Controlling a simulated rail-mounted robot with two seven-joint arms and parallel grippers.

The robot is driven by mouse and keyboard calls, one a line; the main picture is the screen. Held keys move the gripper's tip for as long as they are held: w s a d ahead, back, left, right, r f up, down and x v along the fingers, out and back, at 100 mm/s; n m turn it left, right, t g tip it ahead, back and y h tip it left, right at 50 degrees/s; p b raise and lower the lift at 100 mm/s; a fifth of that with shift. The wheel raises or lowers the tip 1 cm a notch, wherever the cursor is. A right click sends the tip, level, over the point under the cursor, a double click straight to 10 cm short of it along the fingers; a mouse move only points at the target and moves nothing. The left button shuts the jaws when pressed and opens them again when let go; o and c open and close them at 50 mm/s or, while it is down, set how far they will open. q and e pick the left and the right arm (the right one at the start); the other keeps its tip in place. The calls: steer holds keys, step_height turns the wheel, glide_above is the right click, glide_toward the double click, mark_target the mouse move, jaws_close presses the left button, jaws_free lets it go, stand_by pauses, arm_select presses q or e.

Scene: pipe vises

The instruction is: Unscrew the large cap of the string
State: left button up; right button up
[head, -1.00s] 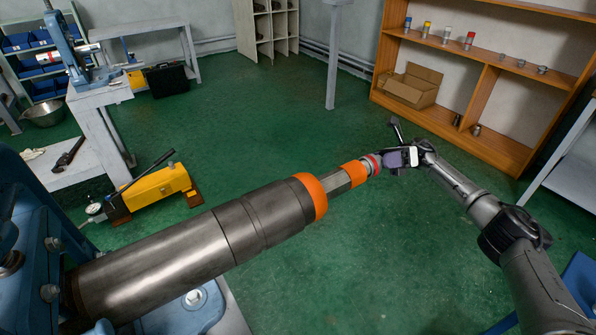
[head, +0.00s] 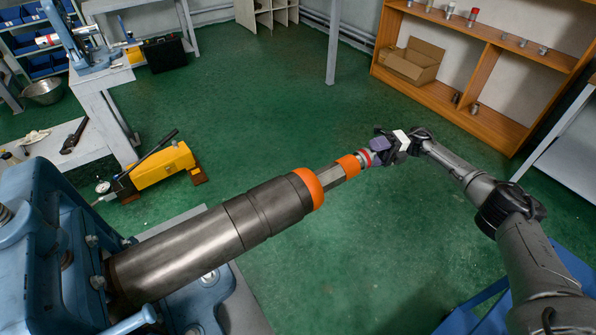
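The string (head: 215,232) is a long thick grey metal cylinder held at the left in the blue vise (head: 50,235). It runs up to the right, past an orange band (head: 309,188) and a narrower grey section (head: 330,177), to a second orange band (head: 348,165). A red-ringed end piece (head: 366,159) sits at its far tip; I cannot tell whether this is the large cap. My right gripper (head: 388,147) is at that tip, with one purplish and one white pad showing. It hides the very end, and its grip is unclear. My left gripper is not in view.
A yellow hand pump (head: 161,167) stands on the green floor left of the string. A wooden shelf (head: 490,75) with a cardboard box (head: 412,63) and small parts is at the back right. A workbench (head: 98,108) stands at the left. The middle floor is clear.

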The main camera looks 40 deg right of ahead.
steer(key=m+h+p, duration=0.1)
steer(key=m+p, duration=0.1)
steer(key=m, duration=0.3)
steer(key=m+g+h+p, duration=0.1)
steer(key=m+p, duration=0.2)
steer(key=m, duration=0.3)
steer(key=shift+w+r+p, duration=0.1)
steer(key=shift+p, duration=0.25)
stand_by(0.5)
